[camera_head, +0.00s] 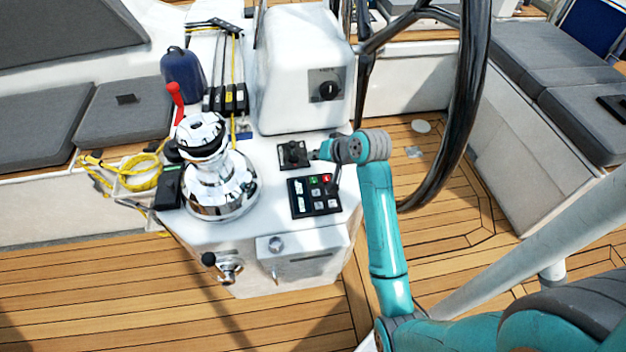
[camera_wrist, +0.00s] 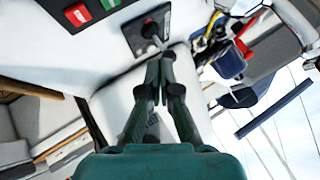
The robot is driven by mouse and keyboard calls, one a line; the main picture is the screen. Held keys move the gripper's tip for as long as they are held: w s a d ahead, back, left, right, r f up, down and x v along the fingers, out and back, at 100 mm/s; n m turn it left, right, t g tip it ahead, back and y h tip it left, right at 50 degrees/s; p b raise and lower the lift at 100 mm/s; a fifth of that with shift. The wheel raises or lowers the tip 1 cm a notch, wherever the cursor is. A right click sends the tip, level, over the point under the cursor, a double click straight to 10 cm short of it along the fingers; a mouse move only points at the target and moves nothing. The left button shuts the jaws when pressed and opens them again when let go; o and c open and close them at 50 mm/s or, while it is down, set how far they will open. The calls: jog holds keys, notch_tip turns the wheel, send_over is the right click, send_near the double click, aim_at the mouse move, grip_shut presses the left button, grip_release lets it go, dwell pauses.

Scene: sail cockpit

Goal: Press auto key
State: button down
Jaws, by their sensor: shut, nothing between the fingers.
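The black keypad (camera_head: 301,208) lies on the white console top. It carries a green key (camera_head: 314,179), a red key (camera_head: 326,178) and several grey keys; the labels are too small to read, so I cannot tell which is auto. In the wrist view, the red key (camera_wrist: 77,15) and green key (camera_wrist: 110,3) show at the upper left, cut by the edge. My gripper (camera_head: 313,155) is shut and empty, pointing left just beyond the keypad. Its fingertips (camera_wrist: 166,56) appear close to the small lever panel (camera_wrist: 131,36); contact is unclear.
The lever panel (camera_head: 287,163) sits behind the keypad. A chrome winch (camera_head: 217,182) stands to the left, and a white pod with a black knob (camera_head: 328,91) rises behind. The dark steering wheel (camera_head: 468,95) is right of my arm. Teak floor lies below.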

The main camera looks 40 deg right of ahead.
aim_at(315, 181)
jog(key=shift+f, duration=3.9)
jog(key=shift+f, duration=0.2)
jog(key=shift+f, duration=0.25)
jog(key=shift+f, duration=0.45)
jog(key=shift+r, duration=0.9)
jog(key=shift+r, duration=2.5)
